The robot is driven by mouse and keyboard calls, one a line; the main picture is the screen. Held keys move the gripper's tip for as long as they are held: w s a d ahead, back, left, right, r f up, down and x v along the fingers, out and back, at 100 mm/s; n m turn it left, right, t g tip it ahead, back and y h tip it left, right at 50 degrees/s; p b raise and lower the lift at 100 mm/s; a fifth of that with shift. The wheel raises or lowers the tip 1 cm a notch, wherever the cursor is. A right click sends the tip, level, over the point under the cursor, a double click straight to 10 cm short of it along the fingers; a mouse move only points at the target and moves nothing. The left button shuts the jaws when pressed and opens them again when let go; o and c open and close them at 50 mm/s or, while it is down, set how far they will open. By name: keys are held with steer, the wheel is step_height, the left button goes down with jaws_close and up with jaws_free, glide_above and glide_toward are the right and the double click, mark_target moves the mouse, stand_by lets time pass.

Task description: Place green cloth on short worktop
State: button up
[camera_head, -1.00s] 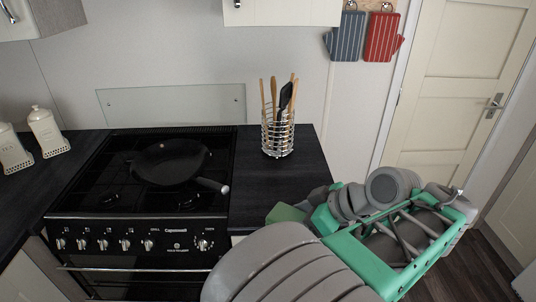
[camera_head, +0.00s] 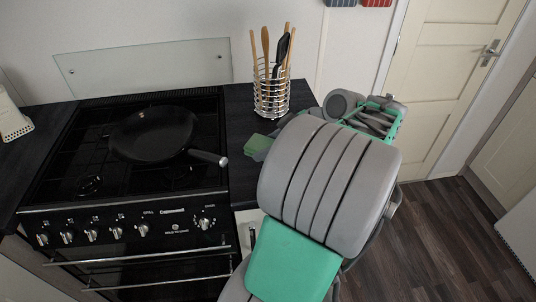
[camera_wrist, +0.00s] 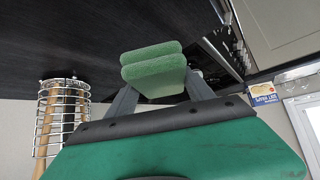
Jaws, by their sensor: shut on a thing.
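The green cloth (camera_head: 258,143) looks like a thick folded pad. In the wrist view, where the scene appears upside down, the cloth (camera_wrist: 152,68) is pinched between my two grey fingers. My gripper (camera_wrist: 160,88) is shut on it. In the head view my gripper (camera_head: 264,150) is partly hidden by my arm. The short worktop (camera_head: 238,118) is the dark surface right of the cooker. The cloth is over this worktop, in front of the utensil holder. I cannot tell whether it touches the surface.
A wire utensil holder (camera_head: 271,92) with wooden tools stands at the back of the short worktop, close to the cloth. A black frying pan (camera_head: 152,132) sits on the cooker (camera_head: 95,185), its handle pointing towards the short worktop. The door (camera_head: 440,80) and open floor (camera_head: 440,230) are at right.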

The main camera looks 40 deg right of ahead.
steer(key=w+d+f, duration=0.1)
steer(key=f, duration=0.1)
steer(key=w+f, duration=0.1)
steer(key=f, duration=0.1)
steer(key=w+d+f, duration=0.1)
steer(key=f, duration=0.2)
steer(key=shift+d+f+p, duration=0.1)
steer(key=shift+d+p, duration=0.2)
steer(key=shift+p, duration=0.1)
steer(key=shift+f, duration=0.35)
steer(key=shift+f, duration=0.1)
steer(key=shift+f+b, duration=0.15)
steer(key=shift+b, duration=0.15)
steer(key=o, duration=1.5)
steer(key=shift+c, duration=0.2)
steer(key=shift+r+p, duration=0.35)
steer(key=shift+r, duration=0.1)
steer(key=v, duration=1.2)
